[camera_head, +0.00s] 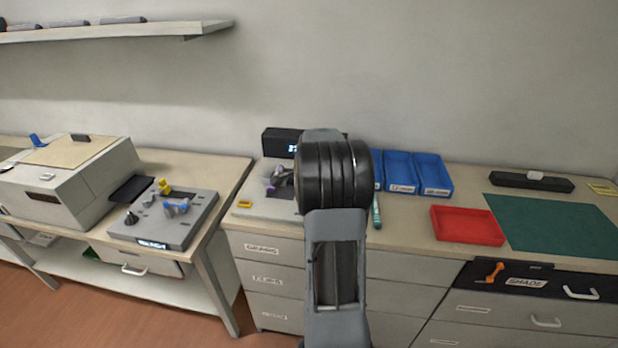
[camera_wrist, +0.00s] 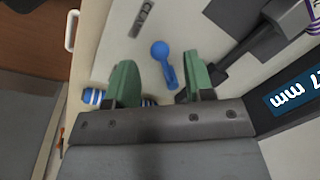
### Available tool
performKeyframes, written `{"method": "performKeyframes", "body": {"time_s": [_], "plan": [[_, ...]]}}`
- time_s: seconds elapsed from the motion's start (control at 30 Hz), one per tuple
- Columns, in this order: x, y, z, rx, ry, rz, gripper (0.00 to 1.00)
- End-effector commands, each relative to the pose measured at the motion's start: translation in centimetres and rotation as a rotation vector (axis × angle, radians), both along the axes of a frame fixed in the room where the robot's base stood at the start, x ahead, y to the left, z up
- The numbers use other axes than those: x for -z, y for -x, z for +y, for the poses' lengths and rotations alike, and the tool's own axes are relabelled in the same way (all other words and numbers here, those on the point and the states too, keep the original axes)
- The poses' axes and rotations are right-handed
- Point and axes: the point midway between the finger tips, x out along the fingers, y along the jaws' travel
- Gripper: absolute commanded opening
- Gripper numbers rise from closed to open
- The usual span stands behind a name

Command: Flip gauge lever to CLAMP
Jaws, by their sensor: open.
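The gauge lever, a blue lever with a round knob (camera_wrist: 160,50), shows in the wrist view on a pale plate (camera_wrist: 135,45). A label starting "CLA" (camera_wrist: 142,14) is printed near it, partly cut off. My gripper (camera_wrist: 159,68) is open, with its two green fingers on either side of the lever and a gap to each. I cannot tell how far above the plate the fingertips are. The gauge's dark display (camera_wrist: 293,98) reads "mm" at the right. In the head view the gauge's display box (camera_head: 280,142) is partly behind my arm, which hides the lever.
A blue-and-white striped piece (camera_wrist: 92,96) lies beside the left finger. A dark gauge arm (camera_wrist: 235,58) runs close to the right finger. In the head view, blue bins (camera_head: 434,175), a red tray (camera_head: 467,226) and a green mat (camera_head: 560,229) are to the right.

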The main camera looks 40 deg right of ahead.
Motion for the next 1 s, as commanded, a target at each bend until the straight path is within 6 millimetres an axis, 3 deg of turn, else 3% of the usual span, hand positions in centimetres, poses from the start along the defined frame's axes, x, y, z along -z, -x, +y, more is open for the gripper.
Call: {"method": "performKeyframes", "body": {"time_s": [0.3, 0.5, 0.7, 1.0], "plan": [[-6.5, 1.0, 0.1, 0.001, 0.004, -0.004, 0.48], [-9.3, 1.5, 0.2, 0.001, 0.002, -0.002, 0.48], [-10.7, 1.8, 0.2, 0.001, 0.001, -0.002, 0.48], [-10.9, 1.8, 0.3, 0.001, 0.0, 0.0, 0.48]]}}
